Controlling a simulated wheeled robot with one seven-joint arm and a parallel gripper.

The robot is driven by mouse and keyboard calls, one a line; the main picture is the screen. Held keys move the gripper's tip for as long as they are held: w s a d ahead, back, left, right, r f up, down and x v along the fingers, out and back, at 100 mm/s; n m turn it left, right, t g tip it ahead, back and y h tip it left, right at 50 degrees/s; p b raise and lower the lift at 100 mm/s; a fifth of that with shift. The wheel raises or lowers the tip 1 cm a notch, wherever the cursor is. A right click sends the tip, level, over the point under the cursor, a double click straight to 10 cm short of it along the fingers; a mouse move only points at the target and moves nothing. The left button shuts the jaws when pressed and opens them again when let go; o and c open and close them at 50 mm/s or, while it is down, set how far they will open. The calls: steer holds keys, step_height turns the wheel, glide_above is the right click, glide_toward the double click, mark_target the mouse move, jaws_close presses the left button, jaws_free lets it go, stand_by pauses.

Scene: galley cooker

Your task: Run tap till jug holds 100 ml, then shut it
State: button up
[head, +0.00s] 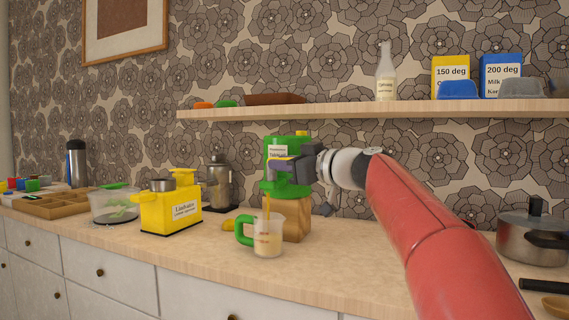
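A green dispenser (277,190) with a white label stands on a wooden block (296,215). A thin amber stream (267,203) runs down from its front into a clear measuring jug (268,243) with a green handle. The jug stands upright on the worktop, with pale tan liquid inside; its scale is too small to read. My gripper (284,163), dark grey, is at the front of the dispenser, by a yellow part at the tap. Its fingers overlap the tap there, so I cannot tell whether they grip it. The tap is partly hidden.
A yellow scale-like box (171,213) with a metal cup stands left of the jug, and a clear bowl (113,208) beyond it. A metal pot (532,240) is at the far right. A shelf (380,108) runs above the dispenser. Worktop in front of the jug is clear.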

jaws_close()
steer(key=shift+w, duration=0.1)
steer(key=shift+w+d+n+g+y, duration=0.15)
steer(key=shift+n+g+y, duration=0.2)
steer(key=shift+g, duration=0.1)
steer(key=shift+w+d+n+g+y, duration=0.15)
steer(key=shift+n+g+y, duration=0.1)
steer(key=shift+n+g, duration=0.15)
steer(key=shift+n+g+y+p, duration=0.6)
steer(key=shift+n+g, duration=0.15)
steer(key=shift+g, duration=0.4)
steer(key=o, duration=0.6)
jaws_free()
steer(key=shift+c, duration=0.2)
